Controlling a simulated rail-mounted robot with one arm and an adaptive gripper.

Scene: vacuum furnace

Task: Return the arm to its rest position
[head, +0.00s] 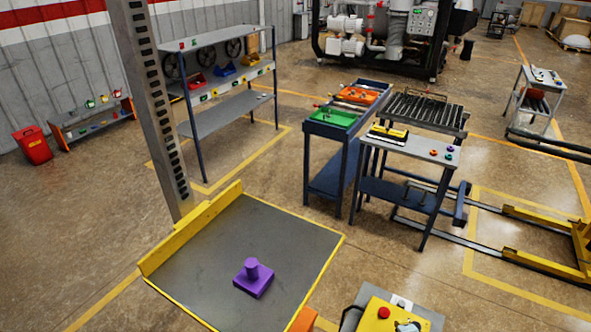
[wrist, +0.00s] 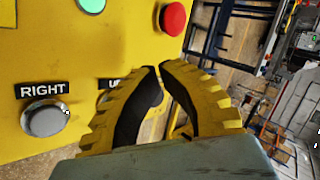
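My gripper (wrist: 160,68) shows in the wrist view with its two toothed yellow, black-padded fingers curved together. The tips meet or nearly meet, and nothing is seen held between them. Just beyond the fingers is a yellow control box (wrist: 60,60) with a silver button (wrist: 43,118) labelled RIGHT, a green button and a red button (wrist: 173,18). A second label is partly hidden behind a finger. In the head view the yellow control box (head: 372,318) is at the bottom edge, cut off. I cannot tell whether the fingers touch the box.
A dark platform (head: 190,270) with yellow edges carries a purple block with a knob (head: 253,279). Beyond stand a small table (head: 415,149), a bench with green (head: 333,118) and orange trays, a roller rack (head: 425,108) and shelving (head: 235,105). Floor left of the platform is clear.

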